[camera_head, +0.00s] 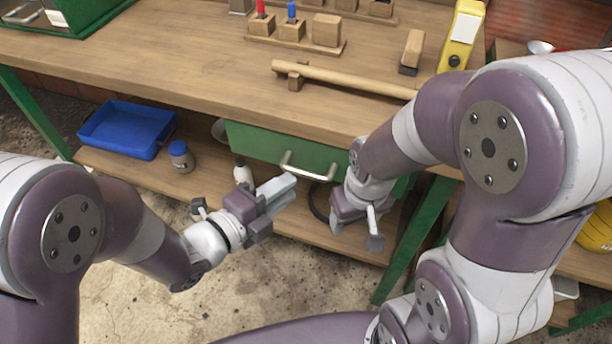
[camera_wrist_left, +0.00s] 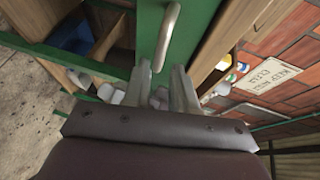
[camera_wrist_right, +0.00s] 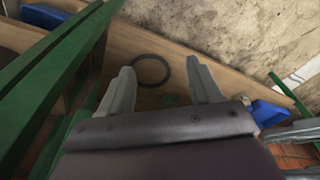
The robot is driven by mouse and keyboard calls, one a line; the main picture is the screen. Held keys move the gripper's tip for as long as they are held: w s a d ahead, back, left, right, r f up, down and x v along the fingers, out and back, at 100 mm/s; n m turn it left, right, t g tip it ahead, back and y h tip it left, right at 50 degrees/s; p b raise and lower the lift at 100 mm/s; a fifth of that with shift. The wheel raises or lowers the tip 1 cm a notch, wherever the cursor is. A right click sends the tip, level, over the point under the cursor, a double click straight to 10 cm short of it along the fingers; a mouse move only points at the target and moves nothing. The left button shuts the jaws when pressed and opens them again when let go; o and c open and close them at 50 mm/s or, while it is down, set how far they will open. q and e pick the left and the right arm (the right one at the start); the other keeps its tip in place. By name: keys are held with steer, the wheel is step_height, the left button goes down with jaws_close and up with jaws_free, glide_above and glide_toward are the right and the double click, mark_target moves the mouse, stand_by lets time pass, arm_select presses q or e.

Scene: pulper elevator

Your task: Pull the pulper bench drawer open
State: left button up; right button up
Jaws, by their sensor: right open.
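The green drawer (camera_head: 255,142) hangs under the wooden bench top and looks shut. Its pale bar handle (camera_head: 313,169) is on the front. My left gripper (camera_head: 284,187) is just in front of and below the handle's left part. In the left wrist view the handle (camera_wrist_left: 168,38) lies ahead, its near end by the gap between my fingertips (camera_wrist_left: 161,70). These fingers are apart, and I see no grip on the bar. My right gripper (camera_wrist_right: 160,68) is open and empty, pointing down over the lower shelf.
The bench top (camera_head: 170,50) holds wooden blocks and a long wooden bar (camera_head: 345,78). The lower shelf (camera_head: 190,185) holds a blue tray (camera_head: 127,130), a jar (camera_head: 181,157) and a black ring (camera_wrist_right: 152,70). A green leg (camera_head: 418,240) stands right of the drawer.

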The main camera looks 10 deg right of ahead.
mark_target(303, 176)
arm_select(q)
steer(key=x, duration=0.6)
steer(key=shift+w+d+f+b, duration=0.1)
steer(key=shift+w+d+b, duration=0.15)
steer(key=shift+b, duration=0.15)
jaws_close()
